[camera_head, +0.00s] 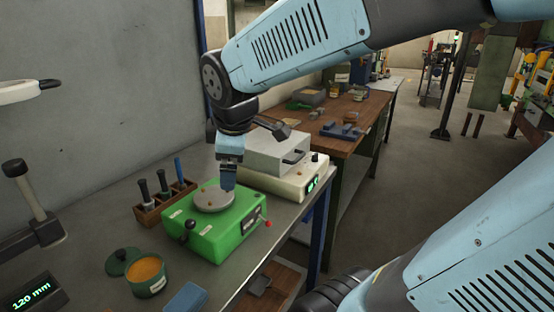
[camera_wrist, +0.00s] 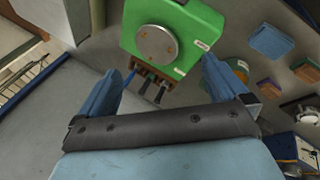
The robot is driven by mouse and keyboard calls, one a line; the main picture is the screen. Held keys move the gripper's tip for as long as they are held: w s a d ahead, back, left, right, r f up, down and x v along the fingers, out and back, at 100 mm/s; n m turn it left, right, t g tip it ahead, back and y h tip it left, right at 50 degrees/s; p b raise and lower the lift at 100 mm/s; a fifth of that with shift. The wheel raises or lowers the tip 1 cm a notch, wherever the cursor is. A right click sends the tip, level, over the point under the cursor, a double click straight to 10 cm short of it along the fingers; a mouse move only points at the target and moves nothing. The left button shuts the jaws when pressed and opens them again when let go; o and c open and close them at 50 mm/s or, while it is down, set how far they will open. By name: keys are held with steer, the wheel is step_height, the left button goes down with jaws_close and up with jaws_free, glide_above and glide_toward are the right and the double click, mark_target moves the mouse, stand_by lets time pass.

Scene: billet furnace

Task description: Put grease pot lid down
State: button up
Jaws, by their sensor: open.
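The green grease pot (camera_head: 148,287) stands uncovered on the grey bench, with orange grease (camera_head: 145,268) showing inside. Its dark green lid (camera_head: 122,262), with a small knob, lies beside the pot on the far left side; whether it rests flat or leans on the pot is hard to tell. My gripper (camera_head: 228,184) is above the green machine with the round metal plate, well apart from the lid. In the wrist view my gripper (camera_wrist: 164,82) is open with nothing between its fingers. The pot (camera_wrist: 242,70) shows partly behind the right finger; the lid cannot be made out there.
The green machine (camera_head: 235,238) has a round plate (camera_head: 214,199) and levers. A wooden rack (camera_head: 165,202) of tools stands left of it. A white device (camera_head: 290,178) is behind, a blue block (camera_head: 185,298) in front.

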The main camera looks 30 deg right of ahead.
steer(key=s+d+r+m, duration=0.2)
steer(key=s+d+m, duration=0.4)
steer(key=m, duration=0.7)
steer(key=shift+s+d, duration=0.25)
steer(key=shift+s, duration=0.9)
